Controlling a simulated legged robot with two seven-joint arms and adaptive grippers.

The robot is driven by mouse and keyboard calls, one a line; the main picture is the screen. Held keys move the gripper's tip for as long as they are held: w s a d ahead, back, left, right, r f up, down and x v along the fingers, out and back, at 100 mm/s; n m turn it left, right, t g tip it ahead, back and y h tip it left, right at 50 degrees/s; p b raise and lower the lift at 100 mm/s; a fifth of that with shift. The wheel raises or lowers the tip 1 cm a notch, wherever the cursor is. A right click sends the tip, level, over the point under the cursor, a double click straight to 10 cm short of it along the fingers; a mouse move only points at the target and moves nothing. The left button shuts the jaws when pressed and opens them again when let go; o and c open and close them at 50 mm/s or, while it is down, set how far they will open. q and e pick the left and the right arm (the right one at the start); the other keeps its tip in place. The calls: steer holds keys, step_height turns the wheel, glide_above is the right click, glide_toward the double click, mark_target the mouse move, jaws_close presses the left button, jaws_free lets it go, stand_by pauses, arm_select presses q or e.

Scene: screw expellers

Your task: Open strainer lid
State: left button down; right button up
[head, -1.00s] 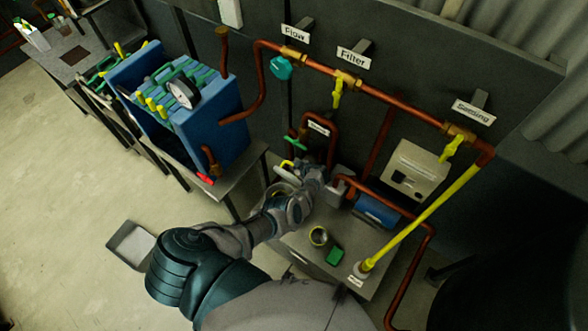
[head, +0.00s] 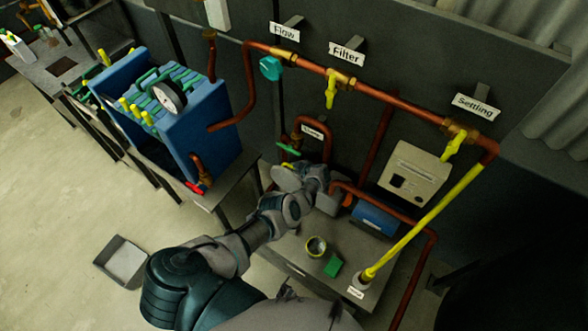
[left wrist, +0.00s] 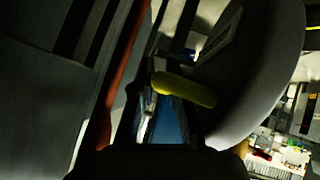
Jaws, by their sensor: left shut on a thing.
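The strainer lid (head: 285,180) is a grey disc at the back left of the low bench, partly hidden by my left arm. In the left wrist view the lid (left wrist: 262,75) is a large dark grey round plate standing steeply on the right. Its yellow handle (left wrist: 185,89) shows in the middle there, and as a small yellow bit (head: 288,166) in the head view. My left gripper (head: 303,175) is at the lid, shut on its handle; the fingertips are hard to make out. The strainer's opening is hidden behind the arm. My right gripper is not in view.
Copper pipes with a teal valve (head: 271,68) and yellow valves (head: 331,90) run along the wall behind. A small round can (head: 316,246), a green block (head: 333,266) and a yellow pipe (head: 424,222) stand on the bench. A blue filter press (head: 215,120) is at left.

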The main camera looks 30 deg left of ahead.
arm_select(q)
steer(key=shift+w+a+r, duration=0.2)
steer(key=shift+a+r, duration=0.05)
steer(key=shift+a, duration=0.1)
steer(key=c, duration=1.4)
jaws_free()
steer(key=shift+o, duration=1.1)
steer(key=shift+f, duration=0.3)
steer(key=shift+s+d+r, duration=0.1)
steer(key=shift+d+r, duration=0.4)
steer(key=shift+d, duration=0.35)
steer(key=v, duration=0.3)
steer(key=shift+s+r, duration=0.3)
steer(key=shift+v, duration=0.9)
steer(key=shift+r, duration=0.1)
